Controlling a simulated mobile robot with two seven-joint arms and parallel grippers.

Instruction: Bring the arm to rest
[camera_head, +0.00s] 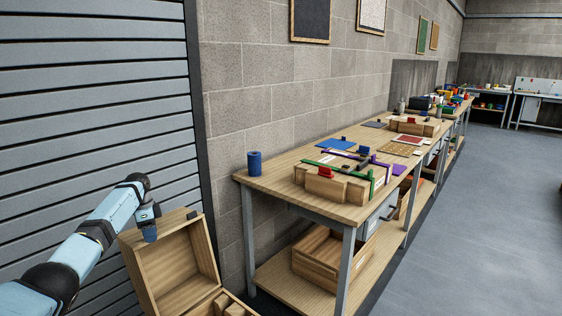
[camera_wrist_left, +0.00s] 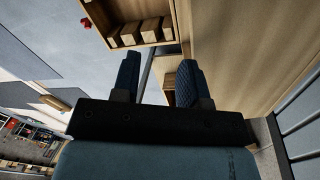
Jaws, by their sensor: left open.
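A wooden compartment with several wooden blocks (camera_wrist_left: 150,32) shows beyond the fingers there. My right gripper does not show in either view.
A wooden workbench (camera_head: 262,182) stands to the right, with a blue cylinder (camera_head: 254,163) at its near corner and clamps and panels further along. A wooden crate (camera_head: 318,262) sits on its lower shelf. A grey shutter (camera_head: 90,100) is behind my arm. The floor (camera_head: 480,220) at right is clear.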

